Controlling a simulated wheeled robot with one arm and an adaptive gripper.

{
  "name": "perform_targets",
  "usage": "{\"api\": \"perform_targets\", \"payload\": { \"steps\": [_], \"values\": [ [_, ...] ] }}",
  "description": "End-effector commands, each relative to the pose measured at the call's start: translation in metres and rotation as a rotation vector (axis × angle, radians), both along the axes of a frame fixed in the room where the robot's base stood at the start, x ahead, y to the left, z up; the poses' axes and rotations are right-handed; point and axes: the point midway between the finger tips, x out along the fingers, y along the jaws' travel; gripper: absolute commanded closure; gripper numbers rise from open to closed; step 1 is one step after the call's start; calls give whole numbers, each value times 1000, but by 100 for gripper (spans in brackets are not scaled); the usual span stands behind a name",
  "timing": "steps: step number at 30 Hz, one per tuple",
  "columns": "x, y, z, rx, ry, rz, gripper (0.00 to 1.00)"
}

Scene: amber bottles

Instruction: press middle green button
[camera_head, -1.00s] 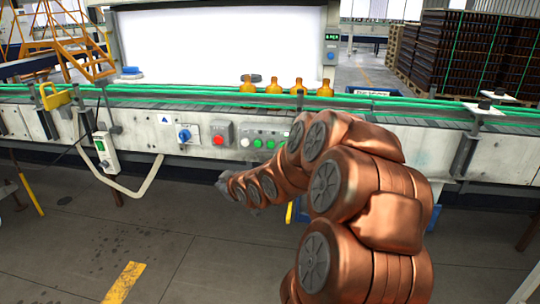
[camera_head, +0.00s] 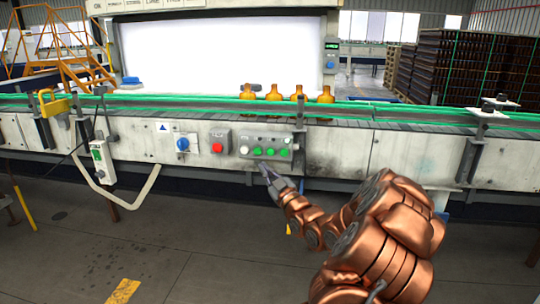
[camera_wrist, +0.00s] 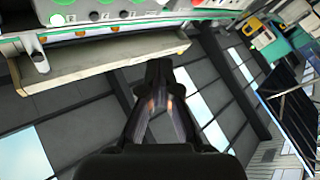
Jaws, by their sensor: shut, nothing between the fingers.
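The control panel (camera_head: 265,147) on the conveyor's front holds a white button and a row of three green buttons. The middle green button (camera_head: 270,152) is in the row's centre. My gripper (camera_head: 264,164) is shut and empty, its tip just below the panel, under the green buttons and apparently apart from them. In the wrist view my gripper (camera_wrist: 158,68) points up the picture, its fingertips together below the panel's edge. The green buttons there are cut off by the top edge, and a lit white button (camera_wrist: 58,19) shows at upper left.
A red button (camera_head: 217,147) and a blue knob (camera_head: 182,144) sit left of the panel. Several amber bottles (camera_head: 298,92) stand on the conveyor above. A ledge (camera_wrist: 100,68) juts out under the panel in the wrist view. The floor in front is clear.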

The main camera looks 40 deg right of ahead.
Motion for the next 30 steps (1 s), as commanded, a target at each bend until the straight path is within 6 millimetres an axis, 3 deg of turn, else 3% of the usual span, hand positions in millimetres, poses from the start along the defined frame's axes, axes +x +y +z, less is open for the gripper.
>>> {"api": "perform_targets", "payload": {
  "steps": [11,30],
  "values": [
    [8,-10,2,3,3,1,100],
    [44,-62,-1,1,5,1,100]
  ]
}}
